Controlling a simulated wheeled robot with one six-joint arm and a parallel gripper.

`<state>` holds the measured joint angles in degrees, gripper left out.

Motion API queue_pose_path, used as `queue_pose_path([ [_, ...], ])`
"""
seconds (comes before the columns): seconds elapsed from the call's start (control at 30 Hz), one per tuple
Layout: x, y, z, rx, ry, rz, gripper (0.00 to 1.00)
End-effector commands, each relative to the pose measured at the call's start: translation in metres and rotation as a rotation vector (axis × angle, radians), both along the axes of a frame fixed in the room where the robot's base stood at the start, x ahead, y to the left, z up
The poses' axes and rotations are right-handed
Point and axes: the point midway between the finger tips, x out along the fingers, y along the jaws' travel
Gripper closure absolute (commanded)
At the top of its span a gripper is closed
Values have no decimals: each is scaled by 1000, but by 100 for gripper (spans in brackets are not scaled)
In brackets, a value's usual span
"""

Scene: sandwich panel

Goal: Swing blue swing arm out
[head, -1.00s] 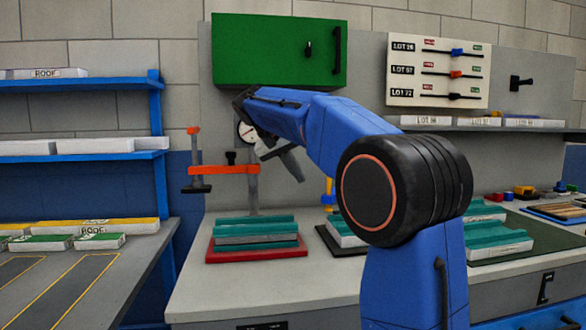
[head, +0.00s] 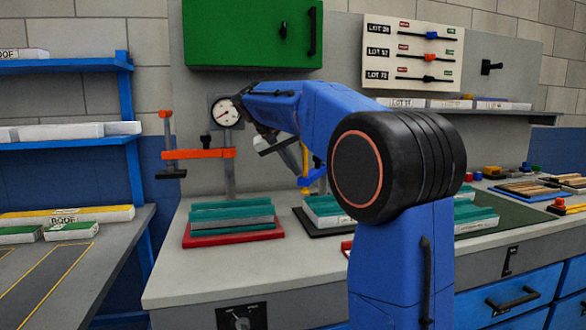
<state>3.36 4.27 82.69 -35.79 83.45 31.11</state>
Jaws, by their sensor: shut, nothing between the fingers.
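The blue swing arm (head: 313,178) shows only in part, low behind my arm, above the middle stack of panels. A yellow piece (head: 304,160) shows beside it, and the rest is hidden by my blue arm. My gripper (head: 278,147) is shut and empty. It hangs from my wrist just left of the blue swing arm in the picture, and my own arm partly covers it. I cannot tell whether it touches the swing arm.
An orange swing arm (head: 200,154) with a clamp stands left, near a round gauge (head: 224,112). Below it, a red tray (head: 234,239) holds teal and grey panels. A dark mat (head: 312,229) bears more panels. A green cabinet (head: 250,35) hangs above. The bench front is clear.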

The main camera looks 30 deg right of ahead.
Motion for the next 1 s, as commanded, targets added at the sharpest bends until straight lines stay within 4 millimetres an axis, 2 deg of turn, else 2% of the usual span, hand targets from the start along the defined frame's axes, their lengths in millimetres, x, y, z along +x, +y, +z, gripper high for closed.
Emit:
queue_pose_path([
  [0.23, -5, -3, 0, 1, 0, 22, 100],
  [0.43, -21, -13, 1, 0, -2, 96, 100],
  [0.7, -54, -41, 1, 0, -2, 273, 100],
  [1.0, -83, -80, 0, -1, -1, 275, 100],
])
